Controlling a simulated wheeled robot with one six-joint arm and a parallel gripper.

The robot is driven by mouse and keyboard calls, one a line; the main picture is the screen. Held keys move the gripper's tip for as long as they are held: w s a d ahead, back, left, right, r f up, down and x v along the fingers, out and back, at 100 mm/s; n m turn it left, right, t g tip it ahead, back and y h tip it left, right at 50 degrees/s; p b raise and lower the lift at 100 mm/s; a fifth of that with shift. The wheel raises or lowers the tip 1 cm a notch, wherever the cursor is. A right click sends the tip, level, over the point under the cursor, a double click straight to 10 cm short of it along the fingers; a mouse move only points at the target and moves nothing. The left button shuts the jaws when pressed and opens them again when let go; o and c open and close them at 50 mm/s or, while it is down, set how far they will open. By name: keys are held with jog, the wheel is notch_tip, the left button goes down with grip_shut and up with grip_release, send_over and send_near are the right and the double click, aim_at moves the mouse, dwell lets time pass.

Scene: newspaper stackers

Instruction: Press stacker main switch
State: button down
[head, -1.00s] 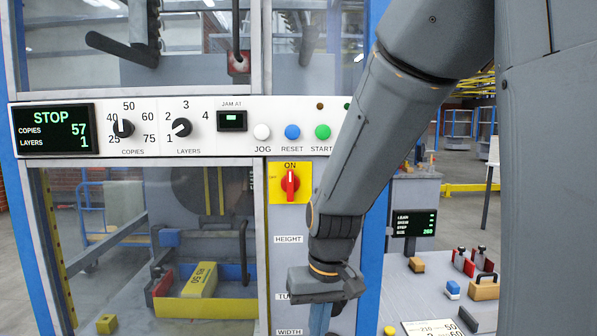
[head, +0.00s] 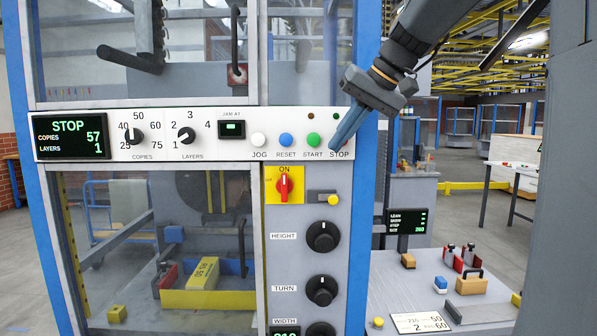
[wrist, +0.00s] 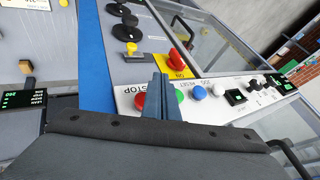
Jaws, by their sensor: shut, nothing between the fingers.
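The main switch (head: 284,184) is a red rotary handle on a yellow plate, below the button strip of the stacker. Its handle stands upright under the word ON. It also shows in the wrist view (wrist: 177,60), just beyond my fingertips and to their right. My gripper (head: 337,148) is shut and empty, with its fingers pointing down-left in front of the STOP end of the strip. In the wrist view my shut fingers (wrist: 160,90) lie between the red stop button (wrist: 141,101) and the green start button. I cannot tell whether they touch the panel.
The green start (head: 313,140), blue reset (head: 286,140) and white jog (head: 259,140) buttons line the strip. A yellow-tipped lever (head: 332,199) and the black height knob (head: 322,236) are close to the switch. A grey table (head: 410,285) with small parts stands at right.

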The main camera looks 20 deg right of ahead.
jog(key=shift+a+f, duration=0.1)
jog(key=shift+a, duration=0.1)
jog(key=p, duration=0.2)
send_near(288, 187)
jog(key=d+f, duration=0.2)
jog(key=shift+d+f, duration=0.15)
jog(key=shift+f, duration=0.25)
jog(key=a+p, duration=0.1)
jog(key=w+a+p, duration=0.1)
jog(key=a, duration=0.1)
jog(key=shift+f, duration=0.15)
jog(key=shift+w+a+f, duration=0.1)
jog(key=shift+w+a, duration=0.2)
jog(key=shift+a, duration=0.15)
